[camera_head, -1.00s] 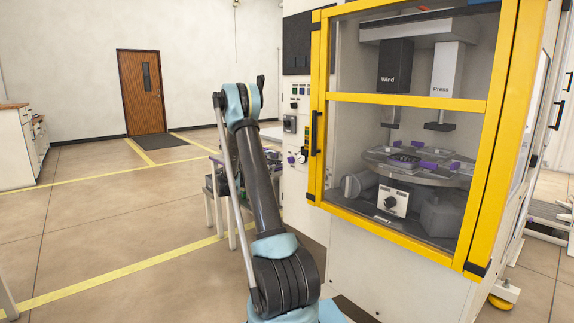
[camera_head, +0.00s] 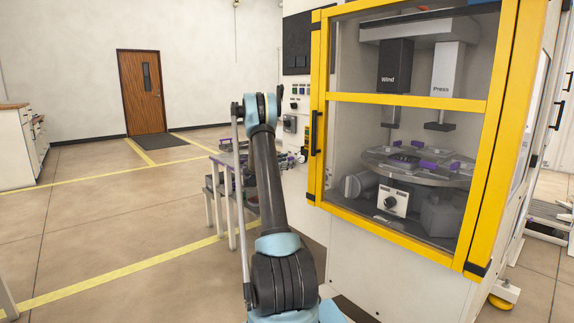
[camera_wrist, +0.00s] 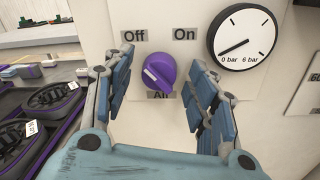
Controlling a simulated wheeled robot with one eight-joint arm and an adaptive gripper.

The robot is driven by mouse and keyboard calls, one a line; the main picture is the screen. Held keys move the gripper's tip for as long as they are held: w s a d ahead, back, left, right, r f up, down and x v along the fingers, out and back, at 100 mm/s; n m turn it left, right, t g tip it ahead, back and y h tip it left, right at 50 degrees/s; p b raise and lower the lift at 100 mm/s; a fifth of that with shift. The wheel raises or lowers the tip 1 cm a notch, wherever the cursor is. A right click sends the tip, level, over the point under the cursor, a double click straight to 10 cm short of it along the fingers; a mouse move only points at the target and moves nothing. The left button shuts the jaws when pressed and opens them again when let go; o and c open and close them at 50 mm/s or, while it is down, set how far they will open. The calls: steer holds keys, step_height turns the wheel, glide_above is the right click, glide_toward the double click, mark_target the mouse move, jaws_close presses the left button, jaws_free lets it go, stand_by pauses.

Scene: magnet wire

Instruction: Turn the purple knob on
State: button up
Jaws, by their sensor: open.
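The purple knob (camera_wrist: 159,73) sits on a pale panel in the wrist view, below the labels "Off" (camera_wrist: 134,36) and "On" (camera_wrist: 185,34). Its white pointer line tilts up and left, toward "Off". A label under it is partly covered by the knob. My gripper (camera_wrist: 160,80) is open, with one blue-padded finger on each side of the knob and gaps between the fingers and the knob. In the head view, the knob is hidden behind my arm.
A pressure gauge (camera_wrist: 242,37) is at the knob's upper right, its needle near 0 bar. A tray (camera_wrist: 68,135) with black round parts lies at the left. In the head view, a yellow-framed cabinet (camera_head: 404,103) stands right of my arm, and a side table (camera_head: 222,160) stands behind it.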

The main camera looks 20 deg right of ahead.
steer(key=shift+w+d, duration=0.1)
steer(key=shift+d, duration=0.1)
steer(key=c, duration=1)
steer(key=shift+c, duration=0.2)
steer(key=shift+m, duration=0.3)
steer(key=shift+f+m+h, duration=0.15)
steer(key=shift+m+h, duration=0.05)
steer(key=shift+m, duration=3.7)
steer(key=shift+f+m+h, duration=0.15)
steer(key=shift+m+h, duration=0.05)
steer(key=shift+m, duration=3.7)
steer(key=shift+m+g, duration=0.3)
